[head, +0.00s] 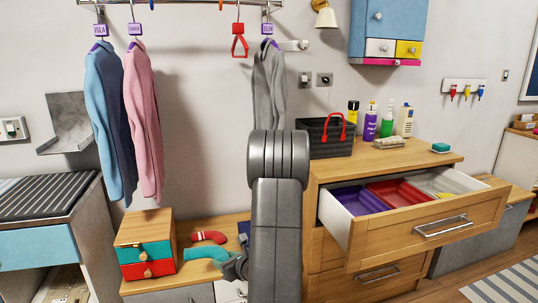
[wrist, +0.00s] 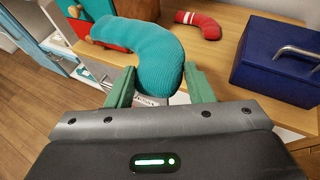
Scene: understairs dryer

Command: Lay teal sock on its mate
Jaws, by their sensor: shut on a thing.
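The teal sock (head: 205,254) is a curved, ribbed shape at the front of the low wooden bench in the head view. In the wrist view the teal sock (wrist: 150,50) fills the space between my green fingertips. My gripper (wrist: 160,88) is shut on its near end, and the far end curves away to the left over the bench. In the head view my gripper (head: 236,268) is partly hidden by my arm. I cannot tell whether the sock touches the bench. No second teal sock shows in either view.
A red sock with white stripes (head: 208,237) lies behind on the bench (wrist: 225,55). A small drawer box (head: 147,250) stands left, and a dark blue box (wrist: 280,55) right. The dresser's open drawer (head: 420,228) juts out at right. Clothes hang above the bench.

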